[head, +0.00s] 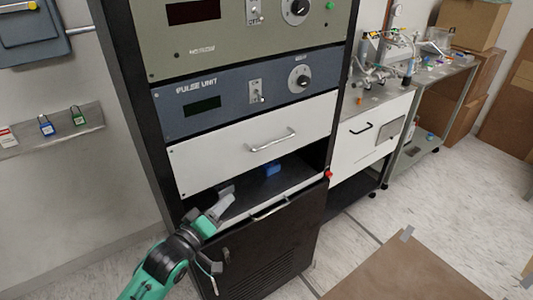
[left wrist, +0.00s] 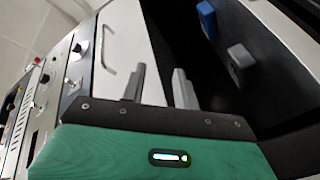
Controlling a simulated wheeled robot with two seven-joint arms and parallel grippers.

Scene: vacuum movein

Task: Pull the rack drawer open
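The rack (head: 128,90) stands in the middle of the head view. A white drawer front (head: 215,157) with a silver bar handle (head: 272,141) sits below the blue-grey pulse unit and looks flush with it. My left gripper (head: 222,204) is below and left of that handle, in front of the dark opening under the drawer. In the left wrist view its two grey fingers (left wrist: 160,90) are apart with nothing between them. The drawer handle (left wrist: 107,56) shows to their left, apart from them. My right gripper is not in view.
A blue block (head: 273,169) lies in the dark bay; a grey block (left wrist: 240,56) shows beside it in the wrist view. A bench (head: 375,125) stands right; brown cardboard (head: 410,270) lies on the floor.

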